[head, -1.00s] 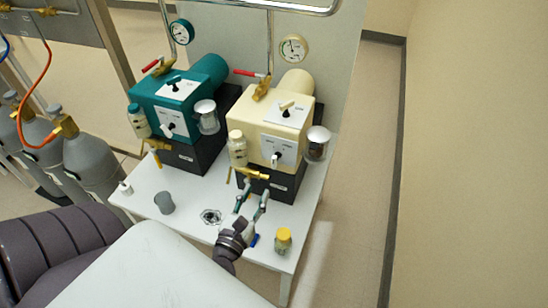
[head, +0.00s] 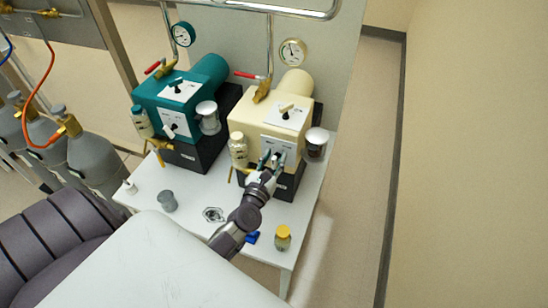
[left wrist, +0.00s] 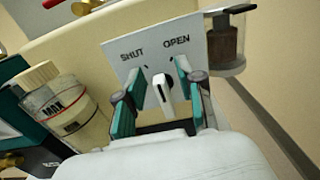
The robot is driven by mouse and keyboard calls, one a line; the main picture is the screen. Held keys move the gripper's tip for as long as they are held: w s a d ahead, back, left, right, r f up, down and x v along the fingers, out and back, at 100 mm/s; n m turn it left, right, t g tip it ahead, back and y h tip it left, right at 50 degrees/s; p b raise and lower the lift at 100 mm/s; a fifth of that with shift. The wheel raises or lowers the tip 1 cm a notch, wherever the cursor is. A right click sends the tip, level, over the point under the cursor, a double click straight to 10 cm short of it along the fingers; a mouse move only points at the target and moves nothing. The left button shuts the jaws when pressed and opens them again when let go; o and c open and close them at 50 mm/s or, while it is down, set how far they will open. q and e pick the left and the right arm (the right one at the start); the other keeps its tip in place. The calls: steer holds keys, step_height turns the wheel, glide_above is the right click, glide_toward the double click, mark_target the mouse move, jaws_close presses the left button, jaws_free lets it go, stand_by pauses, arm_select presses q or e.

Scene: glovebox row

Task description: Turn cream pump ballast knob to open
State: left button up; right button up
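The cream pump (head: 262,128) stands on the white bench, its front panel marked SHUT on the left and OPEN on the right. The ballast knob (left wrist: 163,92), black with a white front, sits below these words in the left wrist view. Its upper end leans slightly left, towards SHUT; the exact setting is hard to read. My left gripper (head: 271,158) is at the front panel. In the left wrist view its teal-padded fingers (left wrist: 165,103) stand open on both sides of the knob, with a gap on each side. My right gripper is out of view.
A teal pump (head: 172,108) stands left of the cream one. A cream-capped bottle (left wrist: 52,100) is close left of my fingers, and a glass jar (left wrist: 226,42) is at the upper right. A yellow-capped jar (head: 282,238) and a grey cup (head: 167,201) stand on the bench (head: 190,200).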

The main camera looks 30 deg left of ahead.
arm_select(q)
jaws_close()
steer(key=shift+m, duration=0.3)
steer(key=shift+w+d+f+m+p, duration=0.15)
steer(key=shift+d+m, duration=0.1)
steer(key=shift+m, duration=1.1)
steer(key=shift+s+d+r+m+p, duration=0.15)
steer(key=shift+d+m, duration=0.1)
steer(key=shift+m, duration=1.1)
steer(key=shift+w+f, duration=0.1)
steer(key=shift+f, duration=0.05)
jaws_free()
